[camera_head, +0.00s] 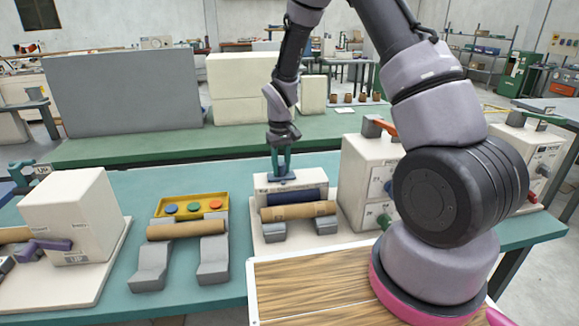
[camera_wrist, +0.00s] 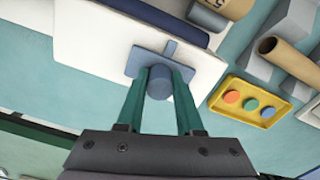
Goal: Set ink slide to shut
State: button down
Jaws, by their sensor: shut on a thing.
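The ink slide shows in the wrist view as a small blue-grey plate (camera_wrist: 141,62) with a round knob (camera_wrist: 158,84), on the white top of the middle machine (camera_wrist: 85,45). A narrow tab sticks out from the plate. My gripper (camera_wrist: 160,80) has its two teal fingers on either side of the knob and is shut on it. In the head view my gripper (camera_head: 282,174) points down onto the machine's white housing (camera_head: 315,181), above a dark blue roller (camera_head: 297,197). The slide is mostly hidden by the fingers there, and its label is too small to read.
A tan roll (camera_head: 298,211) lies in front of the blue roller. A yellow button panel (camera_head: 190,205) and another roll (camera_head: 187,230) stand left. A white cabinet with levers (camera_head: 365,180) stands close on the right. A wooden board (camera_head: 310,290) lies in front.

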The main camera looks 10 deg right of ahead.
jog(key=shift+a, duration=0.25)
jog(key=c, duration=0.5)
grip_release()
jog(key=shift+a, duration=0.15)
jog(key=shift+c, duration=0.2)
jog(key=shift+r, duration=0.2)
notch_tip(320, 180, up, 10)
jog(key=shift+r, duration=0.2)
